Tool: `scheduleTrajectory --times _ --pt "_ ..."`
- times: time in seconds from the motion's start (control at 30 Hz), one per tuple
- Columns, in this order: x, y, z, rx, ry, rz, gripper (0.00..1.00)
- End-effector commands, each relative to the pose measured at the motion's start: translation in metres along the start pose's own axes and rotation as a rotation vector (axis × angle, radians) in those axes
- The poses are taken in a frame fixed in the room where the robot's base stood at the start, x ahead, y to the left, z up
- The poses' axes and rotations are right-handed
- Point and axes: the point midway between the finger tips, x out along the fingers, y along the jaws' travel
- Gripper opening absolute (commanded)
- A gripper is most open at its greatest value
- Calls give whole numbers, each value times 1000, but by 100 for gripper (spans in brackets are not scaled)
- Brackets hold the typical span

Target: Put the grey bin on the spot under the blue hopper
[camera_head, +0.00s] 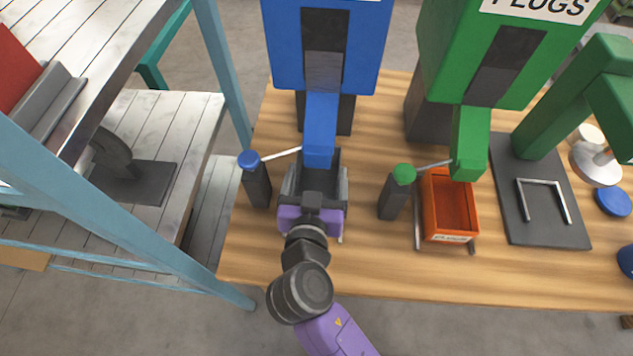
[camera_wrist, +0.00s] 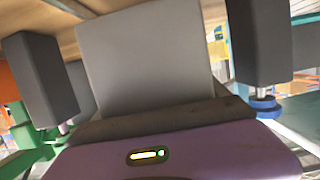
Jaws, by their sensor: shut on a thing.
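The grey bin (camera_head: 328,181) is at the foot of the blue hopper (camera_head: 282,52), below its blue chute (camera_head: 320,130). The chute and my gripper hide much of it, so I cannot tell whether it rests fully on the spot. My gripper (camera_head: 314,192) is at the bin's near side and is shut on it. In the wrist view the bin's light grey wall (camera_wrist: 150,60) fills the middle, between the two dark fingers of my gripper (camera_wrist: 152,78).
A post with a blue knob (camera_head: 249,160) stands close left of the bin. A green-knobbed post (camera_head: 403,176) and an orange bin (camera_head: 450,208) under the green hopper (camera_head: 450,50) stand to the right. The wooden table's front strip (camera_head: 400,270) is clear. A blue-framed rack (camera_head: 222,60) is at left.

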Motion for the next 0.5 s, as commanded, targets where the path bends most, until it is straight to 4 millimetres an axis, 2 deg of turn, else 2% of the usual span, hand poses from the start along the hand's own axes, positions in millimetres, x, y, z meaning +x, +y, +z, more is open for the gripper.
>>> scheduleTrajectory --times 0.03,0.1,0.2,0.5 --pt "1 0 12 -7 -5 0 40" --pt "4 0 22 -6 -5 0 40" --pt "7 0 31 -5 -3 -1 40" --pt "8 0 34 -3 -2 -1 40"
